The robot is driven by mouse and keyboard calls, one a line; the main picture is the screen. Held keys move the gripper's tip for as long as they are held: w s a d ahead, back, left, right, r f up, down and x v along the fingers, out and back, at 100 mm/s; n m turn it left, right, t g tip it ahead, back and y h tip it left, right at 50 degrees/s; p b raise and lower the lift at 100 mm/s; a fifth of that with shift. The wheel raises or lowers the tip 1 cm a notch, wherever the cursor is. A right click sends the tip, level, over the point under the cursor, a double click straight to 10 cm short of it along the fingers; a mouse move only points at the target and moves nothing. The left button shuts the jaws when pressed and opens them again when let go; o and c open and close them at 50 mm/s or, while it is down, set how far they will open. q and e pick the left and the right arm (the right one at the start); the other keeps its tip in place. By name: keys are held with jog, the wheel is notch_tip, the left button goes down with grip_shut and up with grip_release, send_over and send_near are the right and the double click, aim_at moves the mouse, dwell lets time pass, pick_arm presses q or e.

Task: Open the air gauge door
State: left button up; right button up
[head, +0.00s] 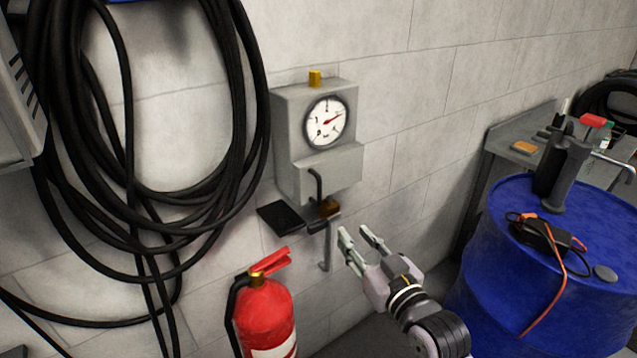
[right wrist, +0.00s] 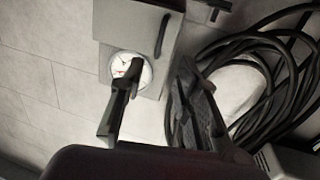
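The air gauge (head: 313,135) is a grey box on the wall with a round white dial and a red needle. Its lower part juts out, with a dark bent handle (head: 315,184) at its front. In the right wrist view the box (right wrist: 130,20) is turned, with the dial (right wrist: 130,68) partly behind a finger and the dark handle (right wrist: 162,35) apart from the fingers. I cannot tell the door's edges clearly. My right gripper (head: 357,237) is open and empty, below and right of the box, not touching it. My left gripper is not in view.
A red fire extinguisher (head: 265,310) stands below the gauge. A small dark flap (head: 281,217) and a pipe (head: 327,255) are under the box. Coiled black hoses (head: 128,150) hang on the left. A blue drum (head: 590,260) with a pump stands right.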

jog(key=r, duration=0.2)
jog(key=p, duration=0.2)
send_near(320, 191)
jog(key=x, duration=0.4)
jog(key=shift+r, duration=0.15)
jog(key=x, duration=0.5)
jog(key=shift+w+p, duration=0.1)
jog(key=shift+p, duration=0.2)
jog(key=shift+w+a, duration=0.3)
jog(key=shift+w, duration=0.35)
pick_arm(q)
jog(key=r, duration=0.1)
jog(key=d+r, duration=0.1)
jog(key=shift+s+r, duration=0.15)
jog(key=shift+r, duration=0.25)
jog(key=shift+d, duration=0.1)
pick_arm(e)
jog(key=shift+c, duration=0.5)
grip_shut()
